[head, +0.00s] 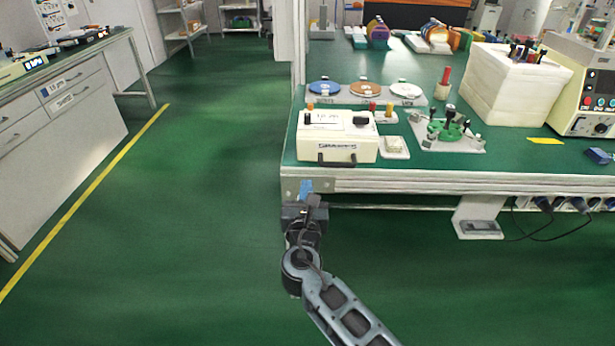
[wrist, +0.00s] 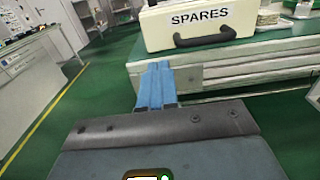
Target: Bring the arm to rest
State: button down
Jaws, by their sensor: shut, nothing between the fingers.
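My arm reaches up from the bottom of the head view. My gripper (head: 306,186) is at the left front corner of the green-topped bench (head: 400,178), with its blue fingers in front of the bench edge. In the wrist view the blue fingers of my gripper (wrist: 157,72) lie together, shut and empty. They are below and in front of a cream case (wrist: 195,18) marked SPARES with a dark handle. The same case stands on the bench in the head view (head: 337,146). I cannot tell whether the fingertips touch the bench edge.
Polishing discs (head: 365,90), a green fixture (head: 447,130), a white block (head: 508,88) and a control unit (head: 590,90) stand on the bench. Cables (head: 560,204) hang below its right side. Green floor (head: 190,200) is clear left, up to a drawer cabinet (head: 60,130).

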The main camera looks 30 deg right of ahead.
jog(key=shift+v, duration=0.85)
jog(key=s+a+f+m+g+y, duration=0.1)
jog(key=s+a+f+m+y, duration=0.2)
jog(key=s, duration=0.6)
jog(key=s+a+f+m+y, duration=0.1)
jog(key=s+f+m+y, duration=0.15)
jog(key=s+m, duration=0.4)
jog(key=s+a+f+m+g+y, duration=0.1)
jog(key=s+a+f+m+y, duration=0.2)
jog(key=s, duration=0.7)
jog(key=s+d+r+m+t+y+p, duration=0.1)
jog(key=s+d+r+m, duration=0.1)
jog(key=s+r+m, duration=1.5)
jog(key=s+r, duration=0.1)
jog(key=s, duration=0.3)
jog(key=shift+s+d+r+t, duration=0.2)
jog(key=shift+s+r+t, duration=0.1)
jog(key=shift+s+r, duration=0.1)
jog(key=c, duration=1.9)
grip_release()
